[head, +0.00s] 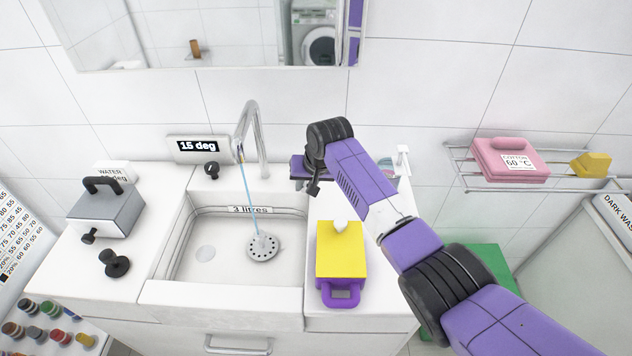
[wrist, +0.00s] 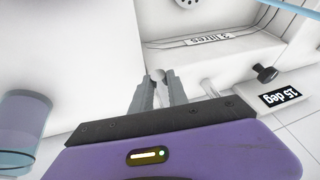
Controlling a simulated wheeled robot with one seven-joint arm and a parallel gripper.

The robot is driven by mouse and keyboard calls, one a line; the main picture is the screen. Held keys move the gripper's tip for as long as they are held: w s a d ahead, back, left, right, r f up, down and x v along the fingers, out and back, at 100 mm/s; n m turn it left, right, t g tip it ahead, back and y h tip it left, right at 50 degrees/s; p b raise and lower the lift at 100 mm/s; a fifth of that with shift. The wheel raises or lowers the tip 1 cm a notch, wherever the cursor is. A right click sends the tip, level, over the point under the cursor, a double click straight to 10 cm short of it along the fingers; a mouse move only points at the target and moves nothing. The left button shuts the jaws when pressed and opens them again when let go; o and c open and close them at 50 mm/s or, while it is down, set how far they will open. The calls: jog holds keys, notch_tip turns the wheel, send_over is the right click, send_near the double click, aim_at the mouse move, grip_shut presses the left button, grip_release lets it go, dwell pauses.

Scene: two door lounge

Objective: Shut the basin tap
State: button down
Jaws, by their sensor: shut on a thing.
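The basin tap has a tall bent chrome spout (head: 262,140). A thin blue stream of water (head: 249,197) runs from it into the white basin (head: 185,235), and also shows at the top right of the wrist view (wrist: 290,8). A black knob (head: 211,171) stands left of the spout, also in the wrist view (wrist: 266,74). My gripper (wrist: 158,88) is at the basin's right rim, shut on a small pale round knob (wrist: 158,74). The knob's lower part is hidden between the fingers, and in the head view my arm hides it.
A yellow box with a purple handle (head: 341,250) stands on the counter right of the basin. A clear jar (wrist: 23,120) is beside my gripper. A "15 deg" display (head: 198,148) is at the wall. A grey box with black handle (head: 106,208) is left.

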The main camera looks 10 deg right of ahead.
jog(key=shift+w+a+r+m+h, duration=0.15)
jog(key=shift+a+m+h, duration=0.35)
jog(key=shift+a+m, duration=0.6)
jog(key=shift+d, duration=0.1)
jog(key=c, duration=1.3)
grip_release()
jog(key=v, duration=0.7)
jog(key=shift+s+r, duration=0.2)
jog(key=shift+s, duration=0.05)
